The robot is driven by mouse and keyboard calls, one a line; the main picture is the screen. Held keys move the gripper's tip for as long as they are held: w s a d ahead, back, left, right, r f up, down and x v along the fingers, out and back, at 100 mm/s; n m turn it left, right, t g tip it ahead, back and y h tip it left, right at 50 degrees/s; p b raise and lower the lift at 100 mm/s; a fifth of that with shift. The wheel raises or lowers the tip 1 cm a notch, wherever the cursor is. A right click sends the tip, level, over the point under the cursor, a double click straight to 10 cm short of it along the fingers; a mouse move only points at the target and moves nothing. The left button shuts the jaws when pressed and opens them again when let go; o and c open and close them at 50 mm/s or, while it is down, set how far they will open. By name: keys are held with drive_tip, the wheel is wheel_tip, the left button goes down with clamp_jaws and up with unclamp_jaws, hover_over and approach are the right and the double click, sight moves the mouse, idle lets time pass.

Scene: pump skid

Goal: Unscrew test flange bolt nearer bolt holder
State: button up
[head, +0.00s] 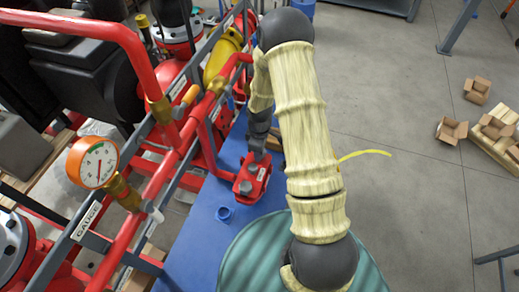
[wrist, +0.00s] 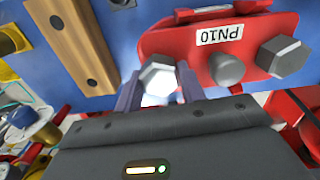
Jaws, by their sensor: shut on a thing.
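The red test flange (head: 250,182) sits on the blue bench, and its PN10 label shows in the wrist view (wrist: 207,57). In the wrist view, my gripper (wrist: 159,85) is shut on a hex bolt head (wrist: 158,75) at the flange's left end, one finger on each side. A second hex bolt (wrist: 283,56) is at the flange's right end, with a grey round stud (wrist: 226,68) between them. A wooden block with dark holes (wrist: 70,40), likely the bolt holder, lies to the left. The bolt's shank is hidden.
Red pipes and a gauge (head: 92,162) stand at the left. Open cardboard boxes (head: 452,130) lie at the right; the grey floor between is mostly clear.

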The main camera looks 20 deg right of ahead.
drive_tip(key=n, duration=0.4)
drive_tip(key=shift+p, duration=0.35)
drive_tip(key=o, duration=1.1)
wheel_tip(320, 180, up, 17)
drive_tip(key=b, duration=0.3)
drive_tip(key=shift+r, duration=0.2)
